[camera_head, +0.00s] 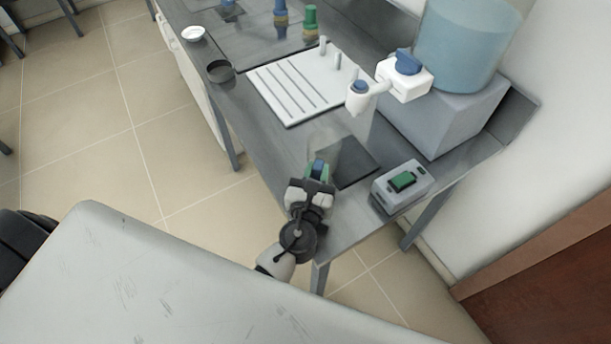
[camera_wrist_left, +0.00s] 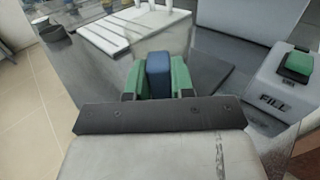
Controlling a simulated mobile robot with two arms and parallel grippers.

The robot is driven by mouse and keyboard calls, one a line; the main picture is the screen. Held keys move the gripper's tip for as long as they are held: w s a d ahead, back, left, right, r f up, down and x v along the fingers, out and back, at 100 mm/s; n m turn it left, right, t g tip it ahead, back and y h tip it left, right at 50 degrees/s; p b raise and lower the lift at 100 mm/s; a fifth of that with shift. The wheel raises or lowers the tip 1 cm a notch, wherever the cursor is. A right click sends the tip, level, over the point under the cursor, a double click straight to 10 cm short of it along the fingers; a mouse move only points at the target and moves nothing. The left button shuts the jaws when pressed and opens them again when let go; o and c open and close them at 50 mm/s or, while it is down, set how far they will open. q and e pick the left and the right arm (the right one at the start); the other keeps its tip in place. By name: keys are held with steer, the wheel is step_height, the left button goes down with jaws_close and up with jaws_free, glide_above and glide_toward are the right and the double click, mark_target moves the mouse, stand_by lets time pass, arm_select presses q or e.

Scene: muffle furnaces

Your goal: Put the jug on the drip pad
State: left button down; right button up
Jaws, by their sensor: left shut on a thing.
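The jug shows mainly by its blue handle (camera_head: 319,166); its clear body is faint and hard to make out beyond the handle. My left gripper (camera_head: 318,172) is shut on the handle, and the green finger pads press it from both sides in the left wrist view (camera_wrist_left: 158,76). The drip pad (camera_head: 352,166) is a dark square on the bench below the dispenser tap. The jug is at the pad's left side; I cannot tell whether its base touches the bench or overlaps the pad. The pad also shows right of the handle in the left wrist view (camera_wrist_left: 212,74). My right gripper is not in view.
The water dispenser (camera_head: 445,105) has a white tap (camera_head: 360,95) overhanging the bench. A grey box with a green button (camera_head: 402,181), marked FILL in the wrist view, stands right of the pad. A white grooved board (camera_head: 293,90) and a dark bowl (camera_head: 220,71) lie further left.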

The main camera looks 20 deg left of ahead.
arm_select(q)
steer(key=shift+w+d+f+b, duration=0.1)
steer(key=shift+w+d+b, duration=0.1)
steer(key=shift+w+d, duration=0.7)
steer(key=shift+w+d+f+b, duration=0.15)
steer(key=shift+w+d, duration=0.55)
steer(key=shift+w, duration=0.45)
steer(key=shift+w+d+b, duration=0.2)
steer(key=shift+w+d, duration=0.6)
steer(key=shift+w, duration=0.2)
steer(key=shift+f+b, duration=0.5)
steer(key=shift+f, duration=0.05)
steer(key=c, duration=0.9)
jaws_free()
steer(key=s, duration=0.3)
steer(key=s+d+b, duration=0.1)
steer(key=s, duration=0.3)
steer(key=s+b, duration=0.1)
steer(key=s, duration=0.2)
steer(key=shift+s+d, duration=0.15)
steer(key=shift+s, duration=0.25)
steer(key=shift+f, duration=0.1)
